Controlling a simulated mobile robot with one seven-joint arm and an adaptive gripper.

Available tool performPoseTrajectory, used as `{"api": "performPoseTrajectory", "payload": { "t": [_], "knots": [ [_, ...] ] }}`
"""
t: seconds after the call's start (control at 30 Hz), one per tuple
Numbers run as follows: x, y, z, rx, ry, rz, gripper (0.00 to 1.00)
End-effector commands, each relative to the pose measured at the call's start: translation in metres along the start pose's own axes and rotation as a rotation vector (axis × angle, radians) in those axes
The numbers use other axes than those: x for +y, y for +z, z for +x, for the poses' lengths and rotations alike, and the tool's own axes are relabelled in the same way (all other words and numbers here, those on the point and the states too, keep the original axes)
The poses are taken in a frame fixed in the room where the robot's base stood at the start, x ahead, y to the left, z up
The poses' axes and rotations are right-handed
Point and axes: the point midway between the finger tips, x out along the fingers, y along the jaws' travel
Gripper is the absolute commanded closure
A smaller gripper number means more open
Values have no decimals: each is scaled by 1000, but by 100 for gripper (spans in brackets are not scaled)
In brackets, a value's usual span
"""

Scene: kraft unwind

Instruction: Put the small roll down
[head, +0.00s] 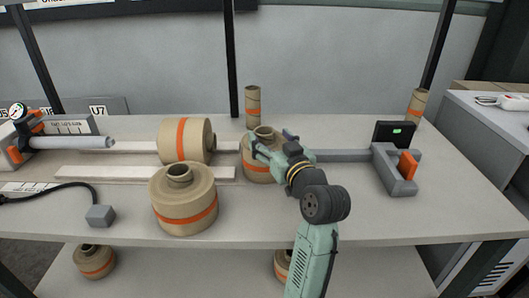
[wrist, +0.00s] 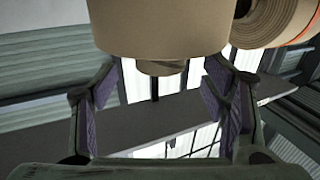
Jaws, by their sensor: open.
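The small roll (head: 256,170) is brown with an orange band and a narrower core on top. It stands upright on the bench, partly hidden by my gripper (head: 271,141). In the wrist view the roll (wrist: 165,28) fills the top middle, seemingly upside down, with its core (wrist: 160,67) pointing down. My gripper (wrist: 163,97) is open there, its dark finger pads well apart on either side of the core's line. Nothing is held between them. I cannot tell whether a finger touches the roll.
A larger roll lies on its side (head: 178,142) just left; another stands upright (head: 184,205) front left. Thin rolls stand behind (head: 252,107) and at the back right (head: 417,105). A grey block with a orange part (head: 396,170) is at right. The bench's front right is clear.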

Motion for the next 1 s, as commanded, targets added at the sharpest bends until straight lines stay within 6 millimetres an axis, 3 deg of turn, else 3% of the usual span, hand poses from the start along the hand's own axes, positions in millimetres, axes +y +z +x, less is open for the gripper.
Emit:
{"api": "performPoseTrajectory", "payload": {
  "t": [0.23, 0.53, 1.0],
  "knots": [
    [-1, -1, 36, -2, -2, 1, 33],
    [-1, 1, 42, 0, 0, 0, 33],
    [0, 1, 42, 0, 0, 0, 63]
  ]
}}
